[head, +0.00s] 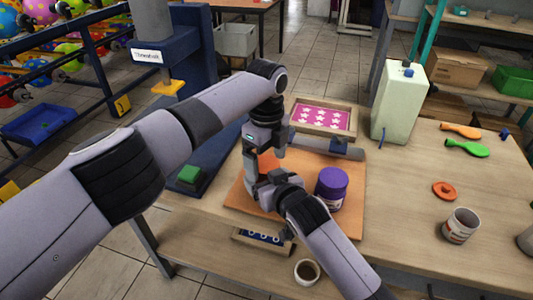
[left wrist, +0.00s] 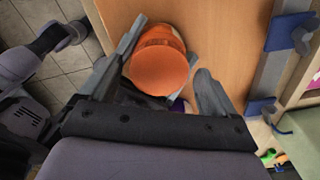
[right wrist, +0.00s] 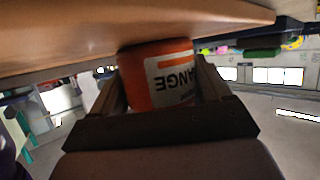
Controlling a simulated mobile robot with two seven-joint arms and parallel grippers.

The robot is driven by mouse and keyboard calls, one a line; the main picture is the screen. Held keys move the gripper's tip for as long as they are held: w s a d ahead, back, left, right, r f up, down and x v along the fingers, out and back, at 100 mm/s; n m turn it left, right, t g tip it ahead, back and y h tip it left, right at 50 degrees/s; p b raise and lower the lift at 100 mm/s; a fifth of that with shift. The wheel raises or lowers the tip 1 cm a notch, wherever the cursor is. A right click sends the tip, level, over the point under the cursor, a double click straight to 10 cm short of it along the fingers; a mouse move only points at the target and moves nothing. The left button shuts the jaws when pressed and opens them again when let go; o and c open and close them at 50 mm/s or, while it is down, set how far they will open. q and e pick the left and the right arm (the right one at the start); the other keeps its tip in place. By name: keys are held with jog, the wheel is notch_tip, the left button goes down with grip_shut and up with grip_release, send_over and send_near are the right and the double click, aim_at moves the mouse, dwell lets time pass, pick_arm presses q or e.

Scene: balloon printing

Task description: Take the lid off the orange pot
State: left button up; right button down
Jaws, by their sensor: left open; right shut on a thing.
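The orange pot shows in the left wrist view with its round orange lid (left wrist: 158,70) facing the camera. In the right wrist view the pot's side (right wrist: 158,80) shows upside down, with a white label reading "ANGE". My right gripper (right wrist: 160,90) is shut on the pot's side, one finger at each side. My left gripper (left wrist: 170,48) is open, its fingers on either side of the pot's lid end; I cannot tell whether they touch it.
A purple-lidded pot (head: 331,187) stands on the orange board (head: 345,222), close to my right wrist. Behind are a framed pink star tray (head: 322,117) and a pale canister (head: 398,105). A grey cup (head: 460,225) stands right.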

pick_arm(q)
jog(key=shift+c, duration=0.3)
jog(key=c, duration=1)
jog(key=shift+c, duration=0.2)
jog(key=n, duration=0.3)
jog(key=shift+w, duration=0.1)
jog(key=o, duration=1.2)
jog(key=shift+c, duration=0.2)
